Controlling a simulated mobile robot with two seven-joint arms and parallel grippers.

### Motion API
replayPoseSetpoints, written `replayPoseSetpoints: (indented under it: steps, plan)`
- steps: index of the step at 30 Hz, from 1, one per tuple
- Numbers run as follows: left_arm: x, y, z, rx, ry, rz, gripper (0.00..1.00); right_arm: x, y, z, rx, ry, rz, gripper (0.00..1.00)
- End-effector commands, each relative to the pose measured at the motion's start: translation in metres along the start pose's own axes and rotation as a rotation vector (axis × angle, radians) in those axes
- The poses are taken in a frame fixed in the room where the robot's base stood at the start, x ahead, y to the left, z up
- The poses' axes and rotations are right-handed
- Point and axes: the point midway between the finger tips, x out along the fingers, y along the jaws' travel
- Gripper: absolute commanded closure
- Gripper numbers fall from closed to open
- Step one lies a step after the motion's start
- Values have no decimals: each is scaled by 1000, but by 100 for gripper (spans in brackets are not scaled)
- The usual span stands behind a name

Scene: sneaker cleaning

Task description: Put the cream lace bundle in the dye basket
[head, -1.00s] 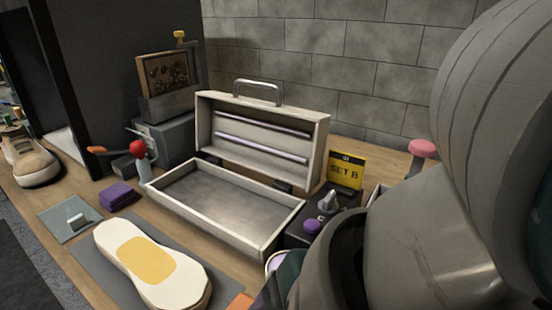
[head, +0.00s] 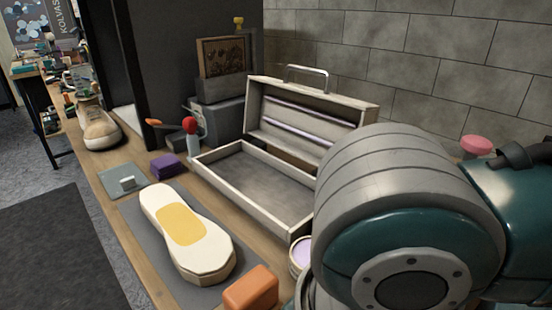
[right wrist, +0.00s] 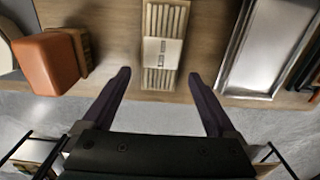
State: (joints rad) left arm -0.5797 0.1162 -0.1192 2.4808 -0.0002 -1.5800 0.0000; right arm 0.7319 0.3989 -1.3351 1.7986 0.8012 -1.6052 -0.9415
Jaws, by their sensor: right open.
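In the right wrist view, a bundle of long cream strips with a pale paper band, which looks like the cream lace bundle (right wrist: 157,66), lies on the wooden bench near its edge. My right gripper (right wrist: 158,76) is open and empty, its two dark fingers pointing toward the bundle, one to each side of it in the picture. I cannot tell whether they touch the bench. In the head view my right arm covers the lower right, hiding its gripper and the bundle. I cannot identify a dye basket in either view. My left gripper is not in view.
An orange block (right wrist: 45,62) stands left of the bundle and a shallow metal tray (right wrist: 232,80) lies to its right. In the head view an open case (head: 245,203), a cream sole (head: 215,255) on a grey mat and a purple cloth (head: 164,166) occupy the bench.

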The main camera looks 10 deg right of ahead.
Motion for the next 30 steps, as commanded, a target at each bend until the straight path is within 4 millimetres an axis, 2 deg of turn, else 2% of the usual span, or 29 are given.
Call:
replayPoseSetpoints:
  steps: [1, 4, 12, 30]
  plan:
    - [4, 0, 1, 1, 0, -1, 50, 10, 0, 0, 0, 0, -1, 7]
    - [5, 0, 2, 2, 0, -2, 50, 19, 0, 0, -1, 0, 0, 7]
    - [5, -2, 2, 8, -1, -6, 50, 21, 0, 0, -1, 0, 2, 9]
    - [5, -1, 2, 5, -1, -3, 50, 21, 0, 0, -1, -1, 2, 76]
